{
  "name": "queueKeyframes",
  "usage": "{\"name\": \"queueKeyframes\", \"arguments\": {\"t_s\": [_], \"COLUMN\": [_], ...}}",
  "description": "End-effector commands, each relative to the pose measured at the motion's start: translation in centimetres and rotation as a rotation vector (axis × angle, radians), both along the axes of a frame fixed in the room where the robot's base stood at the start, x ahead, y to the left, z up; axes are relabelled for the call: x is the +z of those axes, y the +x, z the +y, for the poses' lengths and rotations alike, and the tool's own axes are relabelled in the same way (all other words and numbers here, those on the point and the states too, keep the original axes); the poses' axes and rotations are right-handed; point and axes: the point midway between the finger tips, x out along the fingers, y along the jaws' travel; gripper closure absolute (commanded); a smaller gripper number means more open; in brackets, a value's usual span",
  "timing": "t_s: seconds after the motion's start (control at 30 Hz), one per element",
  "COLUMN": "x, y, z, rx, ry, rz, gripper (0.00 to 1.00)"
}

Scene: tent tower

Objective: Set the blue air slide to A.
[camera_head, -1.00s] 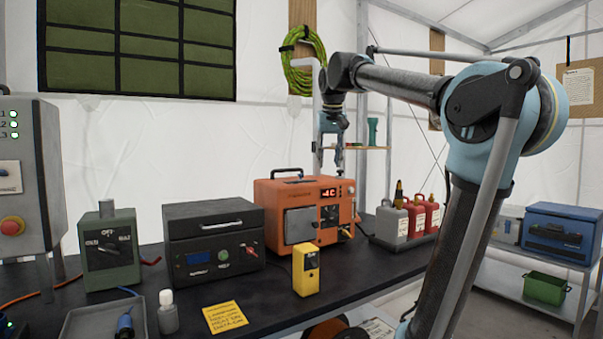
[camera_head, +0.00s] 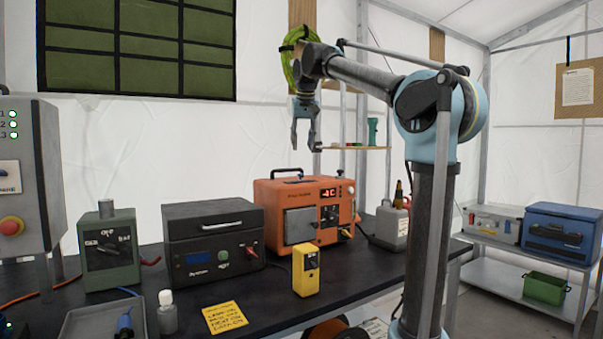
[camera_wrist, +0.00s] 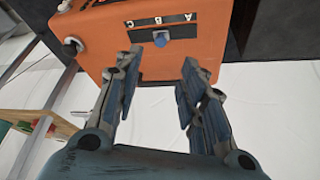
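The orange unit (camera_head: 300,214) stands on the dark bench in the head view, and one of its faces fills the upper part of the wrist view (camera_wrist: 120,55). On that face a blue slide knob (camera_wrist: 161,39) sits in a dark slot under the letters A, B and C, which appear upside down. The knob is near the middle, by B; A is to its right in the wrist view. My gripper (camera_head: 304,146) is open and empty above the unit. Its spread fingers (camera_wrist: 158,78) point toward the slide, apart from it. The slide is hidden in the head view.
A yellow meter (camera_head: 305,270) stands in front of the orange unit, and a dark box (camera_head: 213,240) stands to its left. A wooden shelf (camera_head: 362,148) is behind the gripper.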

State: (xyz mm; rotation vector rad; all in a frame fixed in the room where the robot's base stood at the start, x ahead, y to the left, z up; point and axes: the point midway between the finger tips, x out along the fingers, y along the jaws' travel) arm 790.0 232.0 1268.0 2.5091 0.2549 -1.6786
Motion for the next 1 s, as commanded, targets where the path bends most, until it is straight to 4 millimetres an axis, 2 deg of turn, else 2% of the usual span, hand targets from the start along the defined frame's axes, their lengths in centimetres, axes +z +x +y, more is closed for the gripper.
{"name": "queueKeyframes", "arguments": {"t_s": [0.3,0.53,0.7,1.0], "x": [-5.3,-8.6,-10.1,-10.6], "y": [2.1,3.5,4.0,4.3], "z": [0.4,0.7,0.8,0.9], "rx": [-0.001,-0.001,-0.001,0.000], "ry": [0.000,-0.001,0.000,0.000], "rz": [0.000,0.000,0.000,0.000], "gripper": [0.62,0.62,0.62,0.62]}}
